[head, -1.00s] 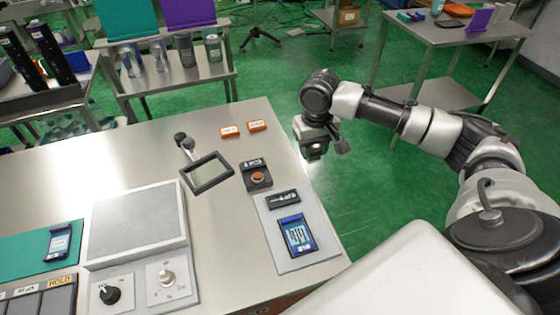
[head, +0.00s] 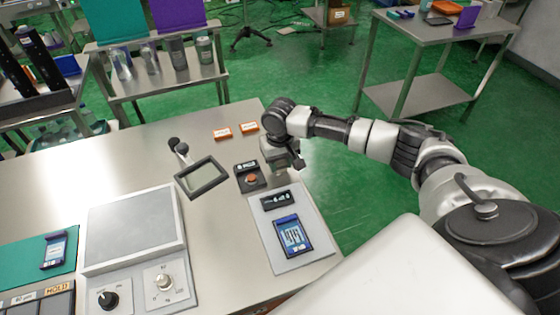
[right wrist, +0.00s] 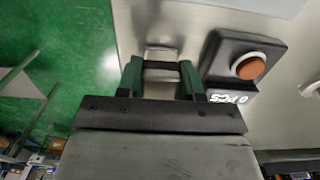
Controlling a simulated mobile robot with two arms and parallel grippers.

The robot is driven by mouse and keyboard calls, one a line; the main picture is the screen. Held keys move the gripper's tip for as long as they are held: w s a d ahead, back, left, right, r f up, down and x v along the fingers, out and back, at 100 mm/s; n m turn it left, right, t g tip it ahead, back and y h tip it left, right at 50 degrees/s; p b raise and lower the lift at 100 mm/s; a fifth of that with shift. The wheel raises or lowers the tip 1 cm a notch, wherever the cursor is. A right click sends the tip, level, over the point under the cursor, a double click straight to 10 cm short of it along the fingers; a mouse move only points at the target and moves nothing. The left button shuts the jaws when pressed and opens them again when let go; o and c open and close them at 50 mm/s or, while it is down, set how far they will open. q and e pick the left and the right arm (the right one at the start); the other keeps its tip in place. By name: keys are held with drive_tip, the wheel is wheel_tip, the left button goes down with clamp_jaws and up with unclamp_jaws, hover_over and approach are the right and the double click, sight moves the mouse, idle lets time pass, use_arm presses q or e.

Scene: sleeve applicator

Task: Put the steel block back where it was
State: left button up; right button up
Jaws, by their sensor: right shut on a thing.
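My right gripper (head: 283,163) hangs at the table's right edge, just right of the black button box (head: 250,178). In the right wrist view its fingers (right wrist: 161,72) are shut on a small grey metallic block, the steel block (right wrist: 161,52), which sticks out past the fingertips. The button box with its orange button (right wrist: 250,68) is just to the right of the fingers there. In the head view the block is too hidden by the gripper to make out clearly. My left gripper is out of view.
A grey plate (head: 310,258) with a blue-framed device (head: 291,236) lies in front of the gripper. A large grey panel unit (head: 133,228) stands farther left. Green floor is open to the right.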

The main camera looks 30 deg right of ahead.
drive_tip(key=o, duration=1)
drive_tip(key=shift+f, duration=0.15)
wheel_tip(320, 180, up, 12)
drive_tip(key=shift+r+b, duration=0.2)
drive_tip(key=shift+b, duration=0.45)
